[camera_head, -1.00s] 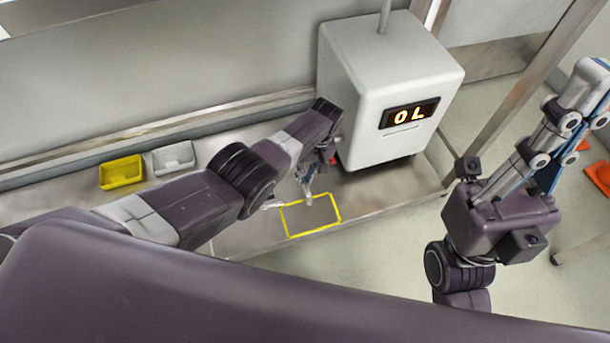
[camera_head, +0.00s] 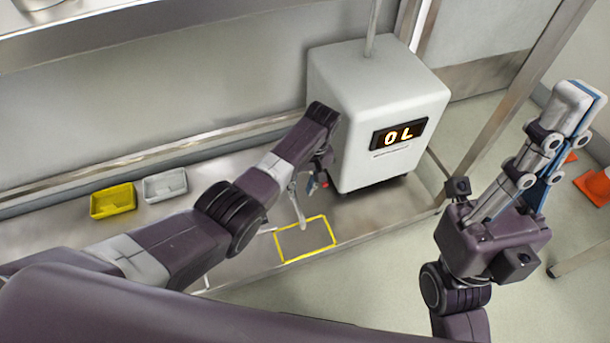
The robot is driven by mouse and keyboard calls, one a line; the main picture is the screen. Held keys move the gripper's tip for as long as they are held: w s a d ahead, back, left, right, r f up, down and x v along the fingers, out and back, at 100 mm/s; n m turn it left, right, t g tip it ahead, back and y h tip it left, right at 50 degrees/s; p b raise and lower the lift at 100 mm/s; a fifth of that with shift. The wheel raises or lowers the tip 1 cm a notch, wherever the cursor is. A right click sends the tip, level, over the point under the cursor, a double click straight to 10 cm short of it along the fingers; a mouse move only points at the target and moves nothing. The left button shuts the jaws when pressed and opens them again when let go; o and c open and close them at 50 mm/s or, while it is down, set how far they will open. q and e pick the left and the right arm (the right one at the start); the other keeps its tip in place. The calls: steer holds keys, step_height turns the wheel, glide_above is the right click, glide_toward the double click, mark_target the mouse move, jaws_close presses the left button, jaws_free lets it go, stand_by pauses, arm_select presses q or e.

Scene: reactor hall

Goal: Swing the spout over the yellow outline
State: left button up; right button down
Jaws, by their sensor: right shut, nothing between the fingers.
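The yellow outline (camera_head: 306,242) is a rectangle on the steel bench near its front edge. A thin pale bar (camera_head: 297,205), which looks like the spout, slants down beside my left gripper. Its lower tip appears at the far edge of the outline. My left gripper (camera_head: 318,178) is in front of the white box (camera_head: 385,155), with a small red part near it. My own wrist hides most of its fingers, so I cannot tell its opening or whether it touches the bar. My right gripper (camera_head: 577,105) is shut and empty, raised at the right, away from the bench.
The white box has a lit display reading "OL". A yellow tray (camera_head: 113,202) and a grey tray (camera_head: 165,186) stand at the back left of the bench. A steel post (camera_head: 500,120) rises behind the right arm. Orange cones (camera_head: 594,187) stand on the floor at right.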

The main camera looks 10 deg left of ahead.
arm_select(q)
steer(key=r, duration=0.4)
steer(key=d+r, duration=0.1)
steer(key=shift+w+r, duration=0.3)
steer(key=shift+r, duration=0.1)
